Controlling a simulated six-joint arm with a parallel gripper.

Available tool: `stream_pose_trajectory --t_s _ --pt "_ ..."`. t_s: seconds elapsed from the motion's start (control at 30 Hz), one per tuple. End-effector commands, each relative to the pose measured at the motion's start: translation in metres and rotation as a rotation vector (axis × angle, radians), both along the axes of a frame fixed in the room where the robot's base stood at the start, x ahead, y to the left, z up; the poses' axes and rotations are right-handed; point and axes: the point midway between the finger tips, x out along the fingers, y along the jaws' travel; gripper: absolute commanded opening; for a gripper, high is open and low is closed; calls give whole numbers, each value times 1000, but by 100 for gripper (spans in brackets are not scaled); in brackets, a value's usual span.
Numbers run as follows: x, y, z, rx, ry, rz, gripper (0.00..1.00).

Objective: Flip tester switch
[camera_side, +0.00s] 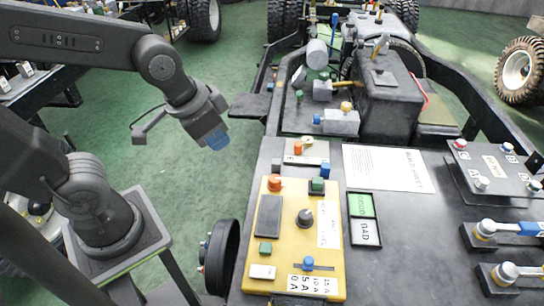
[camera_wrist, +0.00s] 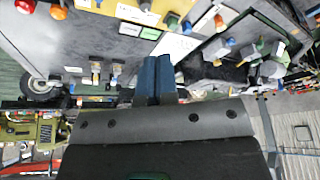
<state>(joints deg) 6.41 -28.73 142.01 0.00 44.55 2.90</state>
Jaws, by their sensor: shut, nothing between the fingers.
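The yellow tester box (camera_side: 327,240) lies on the dark bench. It carries an orange button (camera_side: 275,184), a green block-shaped control (camera_side: 317,186), a black knob (camera_side: 304,217) and a blue-tipped lever (camera_side: 308,263) beside a label reading 15A, 10A, 5A, 0A. Which of these is the tester switch I cannot tell for certain. My gripper (camera_side: 216,140) is shut and empty, in the air left of the bench and above and left of the tester. In the wrist view its blue fingers (camera_wrist: 153,78) are together, and part of a yellow panel (camera_wrist: 138,14) shows at the top.
A green and white GOOD/BAD card (camera_side: 364,218) lies right of the tester, with a white sheet (camera_side: 388,168) behind it. A grey block with an orange button (camera_side: 304,152) stands behind the tester. A grey box (camera_side: 390,95) stands farther back. A black wheel (camera_side: 221,257) is at left.

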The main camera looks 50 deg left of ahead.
Motion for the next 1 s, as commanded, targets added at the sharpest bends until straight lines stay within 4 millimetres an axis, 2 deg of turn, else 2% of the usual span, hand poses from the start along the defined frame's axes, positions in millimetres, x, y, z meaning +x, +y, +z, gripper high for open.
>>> stream_pose_trajectory --t_s 0.03,0.1,0.3,0.77,1.0 --pt "-7 8 12 -8 -34 42 0" --pt "-15 16 23 -16 -62 87 0" --pt "-30 26 37 -27 -100 154 0" --pt "-30 27 38 -28 -102 159 0" --pt "-17 13 27 -78 -41 220 0"
